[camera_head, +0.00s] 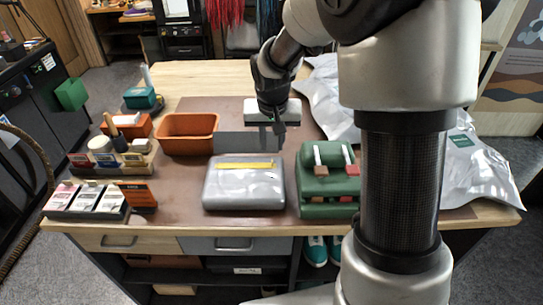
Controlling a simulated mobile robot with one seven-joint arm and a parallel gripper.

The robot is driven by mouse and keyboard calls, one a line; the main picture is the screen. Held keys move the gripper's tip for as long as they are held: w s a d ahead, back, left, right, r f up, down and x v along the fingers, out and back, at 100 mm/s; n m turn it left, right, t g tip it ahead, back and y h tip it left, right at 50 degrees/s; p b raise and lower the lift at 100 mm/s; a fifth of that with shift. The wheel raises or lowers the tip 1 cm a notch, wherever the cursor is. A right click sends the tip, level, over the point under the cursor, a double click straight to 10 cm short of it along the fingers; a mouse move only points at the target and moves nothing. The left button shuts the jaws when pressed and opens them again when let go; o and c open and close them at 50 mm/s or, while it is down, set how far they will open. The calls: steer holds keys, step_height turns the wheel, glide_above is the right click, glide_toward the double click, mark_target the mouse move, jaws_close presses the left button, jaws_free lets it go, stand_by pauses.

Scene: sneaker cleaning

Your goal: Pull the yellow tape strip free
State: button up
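The yellow tape strip (246,165) lies across the upper part of a silver-grey case (243,193) with rounded corners. The case rests on the brown mat near the front middle of the table. My gripper (279,131) points down behind the case and slightly right of the strip, apart from it as far as I can see. Its dark fingers are small here, and I cannot tell whether they are open or shut. No held thing shows at the fingertips.
An orange bin (188,134) stands behind the case to the left. A green holder (329,208) with brushes stands close on the right. White and coloured boxes (86,199) stand at left. Crumpled silver sheeting (467,163) covers the table's right side. My arm hides part of the right.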

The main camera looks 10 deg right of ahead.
steer(key=x, duration=0.9)
steer(key=shift+c, duration=0.3)
jaws_close()
